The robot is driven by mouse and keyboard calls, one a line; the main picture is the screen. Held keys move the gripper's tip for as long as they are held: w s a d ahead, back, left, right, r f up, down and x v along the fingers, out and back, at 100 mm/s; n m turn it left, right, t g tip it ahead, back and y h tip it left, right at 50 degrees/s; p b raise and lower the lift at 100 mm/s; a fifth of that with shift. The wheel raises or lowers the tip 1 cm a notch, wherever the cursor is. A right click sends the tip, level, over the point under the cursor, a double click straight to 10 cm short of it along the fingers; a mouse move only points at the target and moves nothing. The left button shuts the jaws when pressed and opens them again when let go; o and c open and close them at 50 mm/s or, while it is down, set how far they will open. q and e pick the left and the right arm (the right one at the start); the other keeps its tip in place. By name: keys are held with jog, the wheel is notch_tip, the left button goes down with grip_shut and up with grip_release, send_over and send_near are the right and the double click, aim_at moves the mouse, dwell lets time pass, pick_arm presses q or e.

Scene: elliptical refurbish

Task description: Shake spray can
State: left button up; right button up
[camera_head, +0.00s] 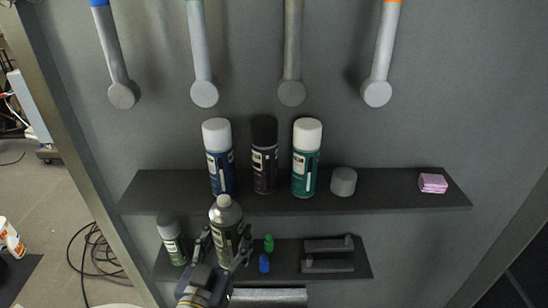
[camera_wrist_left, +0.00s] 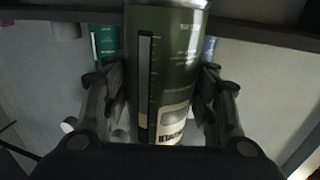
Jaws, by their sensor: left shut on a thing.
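An olive-green spray can (camera_head: 226,232) with a pale grey top is between the fingers of my left gripper (camera_head: 223,248). The gripper is shut on it, in front of the lower shelf. The can is upright or nearly so. In the left wrist view the can (camera_wrist_left: 165,75) fills the middle, with a finger of the left gripper (camera_wrist_left: 163,110) on each side. Whether the can's base touches the shelf is hidden by the gripper. My right gripper is not in view.
The upper shelf (camera_head: 400,190) holds a blue can (camera_head: 220,172), a black can (camera_head: 264,168), a green can (camera_head: 306,170), a grey round cap (camera_head: 343,182) and a pink block (camera_head: 432,183). The lower shelf (camera_head: 290,272) holds another can (camera_head: 171,243) at left and small items at right. Several handles hang above.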

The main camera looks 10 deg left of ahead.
pick_arm(q)
jog(key=shift+a+r, duration=0.1)
dwell(0.3)
notch_tip(320, 180, down, 9)
jog(key=shift+r, duration=4.55)
jog(key=shift+s, duration=0.1)
